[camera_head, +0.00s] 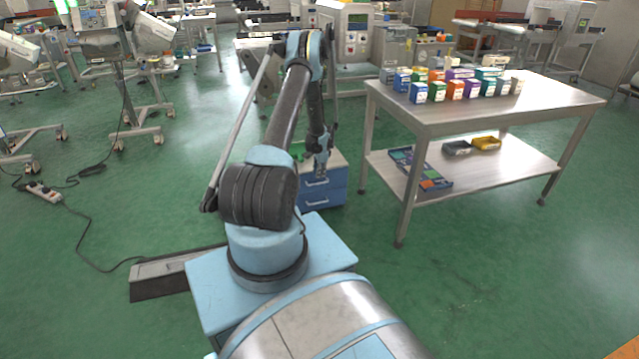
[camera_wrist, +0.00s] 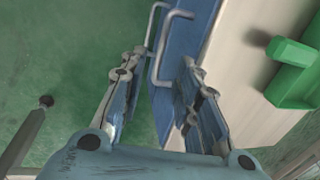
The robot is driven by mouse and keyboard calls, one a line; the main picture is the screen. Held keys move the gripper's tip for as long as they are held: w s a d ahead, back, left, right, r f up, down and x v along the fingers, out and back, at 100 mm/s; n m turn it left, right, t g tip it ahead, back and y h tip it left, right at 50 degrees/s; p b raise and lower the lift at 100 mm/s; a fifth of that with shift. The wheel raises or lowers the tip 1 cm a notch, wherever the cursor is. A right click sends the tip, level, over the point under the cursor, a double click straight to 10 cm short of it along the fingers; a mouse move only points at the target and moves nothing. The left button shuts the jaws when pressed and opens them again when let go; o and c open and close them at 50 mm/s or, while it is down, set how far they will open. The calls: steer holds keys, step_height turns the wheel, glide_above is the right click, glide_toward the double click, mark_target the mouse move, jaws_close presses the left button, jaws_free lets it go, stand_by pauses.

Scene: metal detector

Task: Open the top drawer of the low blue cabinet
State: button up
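The low blue cabinet (camera_head: 336,190) stands on the floor behind my arm, with a pale top and two blue drawer fronts. The top drawer's silver handle (camera_head: 317,183) shows just under my gripper (camera_head: 321,164). In the wrist view the blue front (camera_wrist: 205,22) runs through the middle, and the nearer silver handle (camera_wrist: 157,50) lies between the spread fingers of my gripper (camera_wrist: 163,62). My gripper is open. I cannot tell whether the fingers touch the handle or the front. The drawers look shut, though my arm hides part of the cabinet.
A green object (camera_wrist: 292,72) sits on the cabinet top. A metal table (camera_head: 440,118) with coloured boxes stands close on the right, its leg (camera_head: 405,210) near the cabinet. A power strip (camera_head: 42,190) and cable lie at left.

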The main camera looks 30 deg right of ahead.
mark_target(318, 181)
steer(key=shift+w+d+f, duration=0.1)
steer(key=shift+w+f, duration=0.15)
steer(key=shift+f, duration=1.05)
steer(key=shift+w+d+f, duration=0.1)
steer(key=shift+w+f, duration=0.1)
steer(key=shift+f, duration=1.05)
steer(key=shift+w+f, duration=0.25)
steer(key=shift+f, duration=1.05)
